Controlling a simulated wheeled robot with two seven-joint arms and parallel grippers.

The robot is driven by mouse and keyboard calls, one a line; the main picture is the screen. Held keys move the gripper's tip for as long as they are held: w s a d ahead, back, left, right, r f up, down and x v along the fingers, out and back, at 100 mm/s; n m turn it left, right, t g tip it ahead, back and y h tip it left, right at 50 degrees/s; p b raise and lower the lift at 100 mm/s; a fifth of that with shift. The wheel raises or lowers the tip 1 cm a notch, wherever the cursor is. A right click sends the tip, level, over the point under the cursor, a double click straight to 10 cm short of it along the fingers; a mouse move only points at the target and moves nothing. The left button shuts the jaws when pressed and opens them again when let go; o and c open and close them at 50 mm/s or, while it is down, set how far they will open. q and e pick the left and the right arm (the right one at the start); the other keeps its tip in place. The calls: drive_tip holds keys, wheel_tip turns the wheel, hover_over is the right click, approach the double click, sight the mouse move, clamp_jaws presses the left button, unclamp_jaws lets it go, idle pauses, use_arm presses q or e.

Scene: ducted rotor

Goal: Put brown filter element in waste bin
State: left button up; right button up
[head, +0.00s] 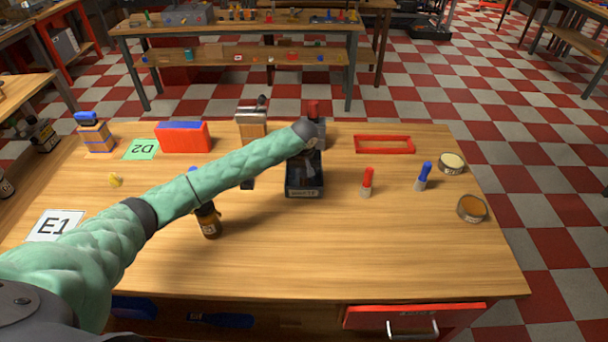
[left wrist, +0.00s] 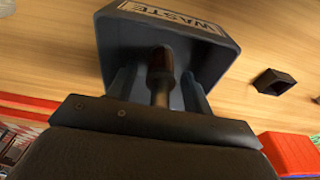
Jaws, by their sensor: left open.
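The waste bin (head: 290,186), a dark open box with a label on its front, stands near the middle of the workbench. In the left wrist view its wall (left wrist: 112,45) and its "WASTE" label show. The brown filter element (left wrist: 161,72), a dark brown cylinder, is inside the bin between my two fingers. My left gripper (left wrist: 160,88) is open, with its fingers reaching into the bin and a gap on each side of the filter. In the head view my left gripper (head: 305,172) hides much of the bin's inside. My right gripper is not in view.
A brown bottle (head: 208,221) stands left of the bin, under my left arm. Red (head: 367,182) and blue (head: 422,177) handled items and two round tins (head: 472,208) stand to the right. A red frame (head: 384,145) lies behind. The bench front is clear.

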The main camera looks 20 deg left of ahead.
use_arm(q)
drive_tip(key=shift+r, duration=0.45)
wheel_tip(320, 180, up, 11)
drive_tip(key=s+b, duration=0.1)
drive_tip(key=b, duration=0.1)
drive_tip(key=shift+s+d+f+b, duration=0.15)
drive_tip(key=shift+s+d+b, duration=0.1)
drive_tip(key=shift+s+b, duration=0.15)
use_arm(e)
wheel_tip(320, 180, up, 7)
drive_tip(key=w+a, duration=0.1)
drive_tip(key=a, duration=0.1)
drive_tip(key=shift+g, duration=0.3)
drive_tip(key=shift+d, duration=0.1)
